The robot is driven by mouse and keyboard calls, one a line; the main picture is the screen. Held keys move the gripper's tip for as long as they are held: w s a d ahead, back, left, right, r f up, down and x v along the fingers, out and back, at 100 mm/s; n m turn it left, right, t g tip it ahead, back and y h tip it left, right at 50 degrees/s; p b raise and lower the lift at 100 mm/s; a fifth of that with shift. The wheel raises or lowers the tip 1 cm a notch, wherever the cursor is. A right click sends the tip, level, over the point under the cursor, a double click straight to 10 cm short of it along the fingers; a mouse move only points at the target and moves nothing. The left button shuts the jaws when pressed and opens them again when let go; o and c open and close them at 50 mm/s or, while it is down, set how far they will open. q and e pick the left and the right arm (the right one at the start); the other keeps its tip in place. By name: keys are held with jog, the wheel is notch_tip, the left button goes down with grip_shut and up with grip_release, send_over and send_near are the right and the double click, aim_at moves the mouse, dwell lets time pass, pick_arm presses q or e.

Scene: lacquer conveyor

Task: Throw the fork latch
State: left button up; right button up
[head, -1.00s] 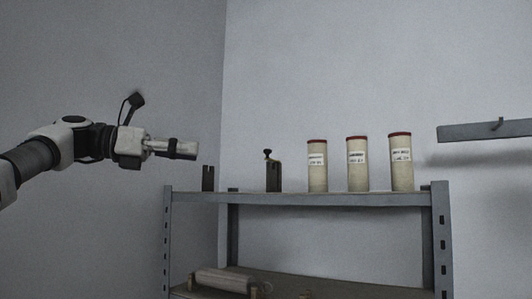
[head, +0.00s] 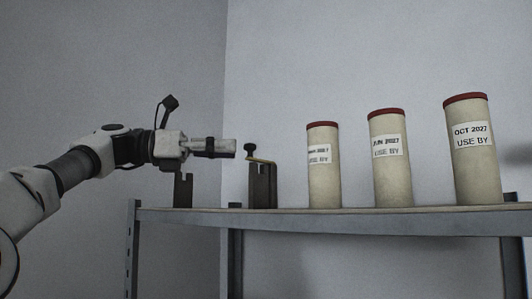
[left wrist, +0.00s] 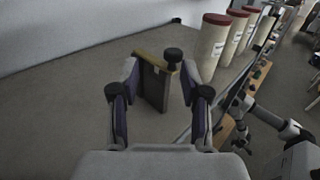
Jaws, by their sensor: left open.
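The latch is a dark post (head: 262,188) on the shelf with a brass arm (head: 264,161) across its top and a black knob (head: 249,148) at the arm's left end. A slotted dark fork post (head: 183,190) stands apart to its left, partly behind my left gripper (head: 234,148). That gripper is open and empty, level with the knob and just left of it. In the left wrist view the open fingers (left wrist: 160,72) have the latch post (left wrist: 153,86) and knob (left wrist: 173,56) ahead, between them in the picture.
Several cream canisters with red lids (head: 324,166) stand in a row right of the latch on the grey metal shelf (head: 310,221). Their labels carry use-by dates. The air above the latch is clear, with plain walls behind.

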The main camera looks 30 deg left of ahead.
aim_at(249, 145)
pick_arm(q)
jog(key=d+p, duration=0.1)
jog(key=w+d+p, duration=0.1)
jog(key=d, duration=0.1)
jog(key=w+d+p, duration=0.1)
jog(key=d, duration=0.1)
jog(key=shift+w+d+r, duration=0.1)
jog(key=shift+w+r, duration=0.15)
jog(key=shift+r, duration=0.1)
jog(key=shift+w+f, duration=0.15)
jog(key=shift+w, duration=0.2)
jog(key=shift+s, duration=0.4)
jog(key=c, duration=0.3)
jog(key=shift+s+r, duration=0.2)
jog(key=shift+s, duration=0.1)
grip_shut()
jog(key=shift+a, duration=0.2)
pick_arm(e)
jog(key=r, duration=0.1)
jog(key=s+r, duration=0.1)
jog(key=r, duration=0.1)
jog(key=shift+r, duration=0.2)
pick_arm(q)
jog(key=shift+f, duration=0.1)
pick_arm(e)
jog(key=shift+s+f, duration=0.1)
